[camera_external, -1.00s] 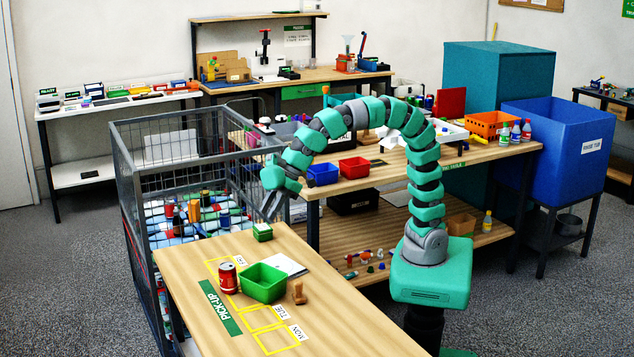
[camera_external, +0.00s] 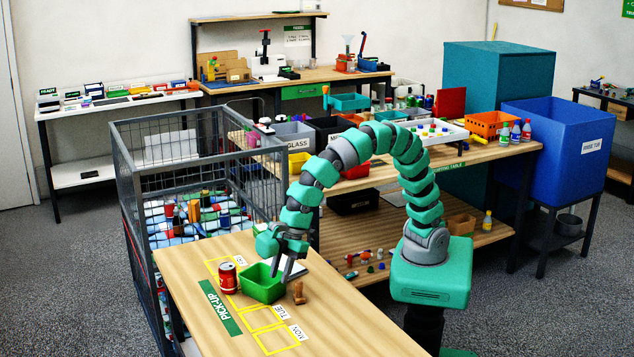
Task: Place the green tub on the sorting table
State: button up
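The green tub (camera_external: 258,289) stands upright and looks empty on the pick-up table (camera_external: 340,322), next to a red can. My gripper (camera_external: 281,276) points down at the tub's back right rim. Its two grey fingers are apart, so it is open. One finger seems to be over the inside of the tub and the other just outside the wall; I cannot tell whether they touch it. The sorting table (camera_external: 482,156) is the long wooden bench behind, partly hidden by my arm.
The red can (camera_external: 227,277) is left of the tub and a small wooden stamp-like piece (camera_external: 298,293) is right of it. The sorting table carries a white tray (camera_external: 440,130), an orange crate (camera_external: 487,124), bottles and bins. A wire cage (camera_external: 150,217) stands at left.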

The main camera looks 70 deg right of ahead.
aim_at(277, 287)
jog(key=shift+b+x, duration=0.7)
jog(key=shift+x, duration=2.05)
jog(key=shift+s+d, duration=0.2)
grip_shut()
